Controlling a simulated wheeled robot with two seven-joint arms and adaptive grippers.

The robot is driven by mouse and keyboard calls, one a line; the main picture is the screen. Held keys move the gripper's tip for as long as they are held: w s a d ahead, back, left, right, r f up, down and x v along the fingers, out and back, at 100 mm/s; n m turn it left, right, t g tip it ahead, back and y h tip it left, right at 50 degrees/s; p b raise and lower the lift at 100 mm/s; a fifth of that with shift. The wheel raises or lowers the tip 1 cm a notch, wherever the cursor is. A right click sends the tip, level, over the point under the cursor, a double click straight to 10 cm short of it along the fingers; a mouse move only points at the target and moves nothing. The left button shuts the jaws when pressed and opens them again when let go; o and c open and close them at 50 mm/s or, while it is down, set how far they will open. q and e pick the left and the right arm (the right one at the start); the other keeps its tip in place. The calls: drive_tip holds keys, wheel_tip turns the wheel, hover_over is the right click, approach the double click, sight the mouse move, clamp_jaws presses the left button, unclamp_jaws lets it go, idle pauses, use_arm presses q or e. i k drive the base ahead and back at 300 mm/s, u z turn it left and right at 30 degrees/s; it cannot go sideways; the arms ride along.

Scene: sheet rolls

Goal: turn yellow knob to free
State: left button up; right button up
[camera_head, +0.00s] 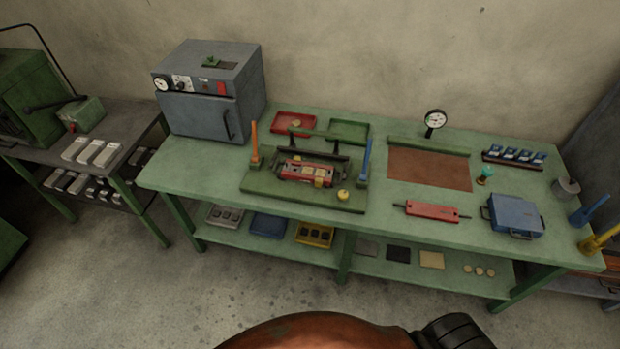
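A small yellow knob (343,195) stands at the front right corner of a green fixture plate (300,193) on the green workbench. Its setting is too small to read. The fixture holds a red block with yellow parts (309,172) between dark rails, under a green crossbar (330,135). An orange lever (254,141) stands upright at the fixture's left and a blue lever (366,160) at its right. Neither of my grippers shows; only a copper-coloured rounded part and a black ribbed part, which look like mine, show at the bottom edge.
A grey oven-like box (209,95) stands at the bench's left end. To the right lie a brown mat (430,170), a red roller-like tool (431,211) and a blue case (514,216). Blue and yellow levers (597,240) are at the right end. Bench top before the fixture is clear.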

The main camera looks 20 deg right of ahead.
sight(343, 195)
drive_tip(key=i, duration=0.75)
drive_tip(key=z, duration=0.8)
drive_tip(key=i, duration=0.55)
drive_tip(key=z, duration=0.55)
